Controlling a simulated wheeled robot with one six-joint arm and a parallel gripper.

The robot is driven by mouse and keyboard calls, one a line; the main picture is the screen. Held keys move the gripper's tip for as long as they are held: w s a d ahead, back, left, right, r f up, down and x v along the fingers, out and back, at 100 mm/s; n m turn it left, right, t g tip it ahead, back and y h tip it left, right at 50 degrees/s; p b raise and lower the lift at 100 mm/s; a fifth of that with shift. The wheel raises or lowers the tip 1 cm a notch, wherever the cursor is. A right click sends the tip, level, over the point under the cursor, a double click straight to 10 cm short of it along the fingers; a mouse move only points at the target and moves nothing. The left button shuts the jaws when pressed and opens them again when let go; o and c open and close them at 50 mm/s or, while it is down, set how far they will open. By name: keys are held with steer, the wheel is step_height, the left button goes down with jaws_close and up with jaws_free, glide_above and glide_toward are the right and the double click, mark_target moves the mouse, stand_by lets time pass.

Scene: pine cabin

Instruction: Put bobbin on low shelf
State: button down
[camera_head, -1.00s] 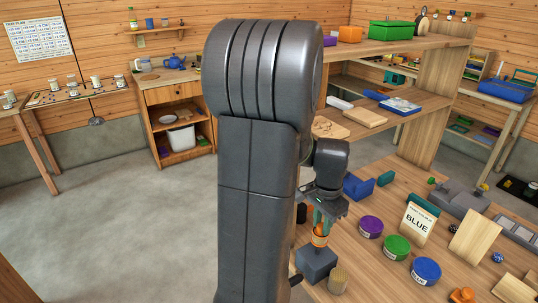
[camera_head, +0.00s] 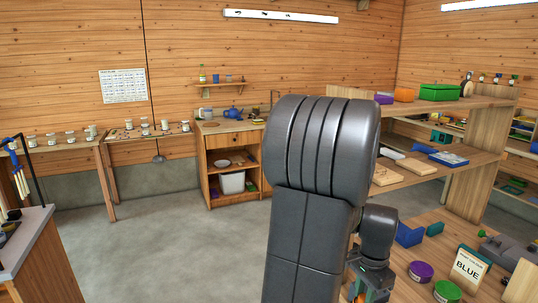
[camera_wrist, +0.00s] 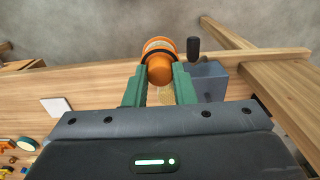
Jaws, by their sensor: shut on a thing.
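The bobbin (camera_wrist: 160,70), orange with a pale band, is held between the green fingers of my gripper (camera_wrist: 160,80) in the wrist view. In the head view my gripper (camera_head: 370,284) is low in the picture, over the workbench, and the bobbin is mostly cut off by the bottom edge. A shelf unit stands on the bench. Its lower shelf (camera_head: 476,163) carries boards and a blue tray; its upper shelf (camera_head: 490,101) carries several boxes. I take the lower one as the low shelf, but cannot be sure.
A grey block (camera_wrist: 209,78) with a black knob is close to the right finger. Purple (camera_head: 420,271) and green (camera_head: 447,291) tins and a BLUE card (camera_head: 468,268) stand on the bench. Boards (camera_head: 415,166) and the blue tray (camera_head: 448,158) fill much of the lower shelf. Floor (camera_head: 180,255) is clear at left.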

steer(key=shift+w+d+f, duration=0.25)
steer(key=shift+w+f, duration=0.05)
steer(key=shift+w, duration=0.25)
steer(key=w+a+f+n, duration=0.6)
steer(key=w+a+f, duration=0.1)
steer(key=a, duration=0.4)
steer(key=w+a+f+n, duration=0.7)
steer(key=a+f, duration=0.3)
steer(key=a, duration=0.2)
steer(key=shift+w+a+f+n, duration=0.15)
steer(key=shift+w+a+n, duration=0.05)
steer(key=shift+a+n, duration=0.1)
